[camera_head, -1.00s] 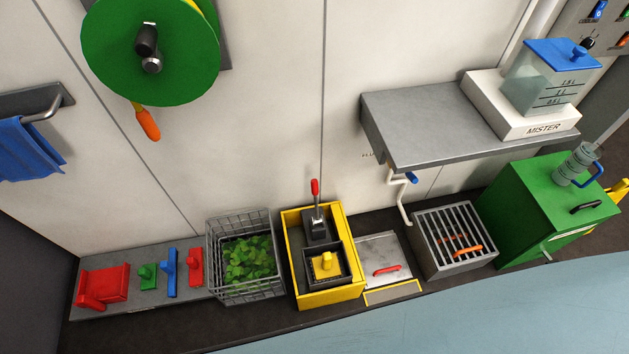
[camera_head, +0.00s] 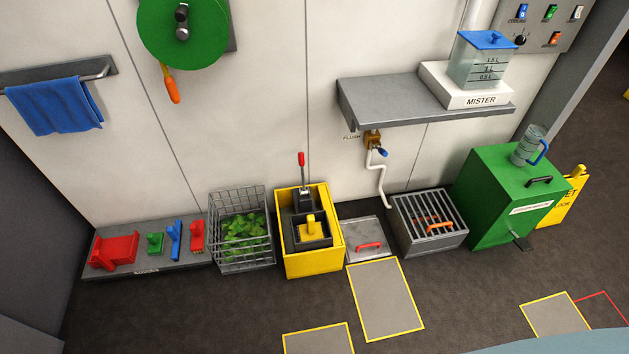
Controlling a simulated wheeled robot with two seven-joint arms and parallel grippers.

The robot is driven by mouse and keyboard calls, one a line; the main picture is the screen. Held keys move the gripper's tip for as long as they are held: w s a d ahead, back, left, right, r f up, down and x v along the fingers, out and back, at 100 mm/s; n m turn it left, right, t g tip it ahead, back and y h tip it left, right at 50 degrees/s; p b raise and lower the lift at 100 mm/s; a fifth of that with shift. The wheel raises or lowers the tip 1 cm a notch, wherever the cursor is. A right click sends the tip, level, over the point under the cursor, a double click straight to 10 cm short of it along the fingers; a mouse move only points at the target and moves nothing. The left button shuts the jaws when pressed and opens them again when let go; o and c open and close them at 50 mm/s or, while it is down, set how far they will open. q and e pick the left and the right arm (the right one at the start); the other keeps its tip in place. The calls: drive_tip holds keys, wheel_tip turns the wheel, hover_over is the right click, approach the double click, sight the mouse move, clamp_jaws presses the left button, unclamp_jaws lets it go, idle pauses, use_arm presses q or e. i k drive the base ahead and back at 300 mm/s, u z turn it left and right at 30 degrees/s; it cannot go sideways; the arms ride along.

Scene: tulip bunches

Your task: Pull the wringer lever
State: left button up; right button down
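The wringer lever (camera_head: 301,168) is a thin upright rod with a red grip, rising from a dark mechanism at the back of the yellow mop bucket (camera_head: 313,266). The bucket stands on the floor against the wall. A dark wringer basket with a yellow handled block (camera_head: 311,226) sits in the bucket's front part. Neither of my grippers is in view, and nothing touches the lever.
A wire basket (camera_head: 240,264) of greenery stands left of the bucket. A floor hatch (camera_head: 365,231), a grated box (camera_head: 441,243) and a green bin (camera_head: 492,218) stand to the right. A grey shelf (camera_head: 392,101) hangs above. Floor in front is clear.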

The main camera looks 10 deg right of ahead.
sight(301, 161)
drive_tip(key=u, duration=0.05)
drive_tip(key=k, duration=0.1)
drive_tip(key=z, duration=1.05)
drive_tip(key=i, duration=1.6)
drive_tip(key=u, duration=0.95)
drive_tip(key=i, duration=0.35)
drive_tip(key=u, duration=0.35)
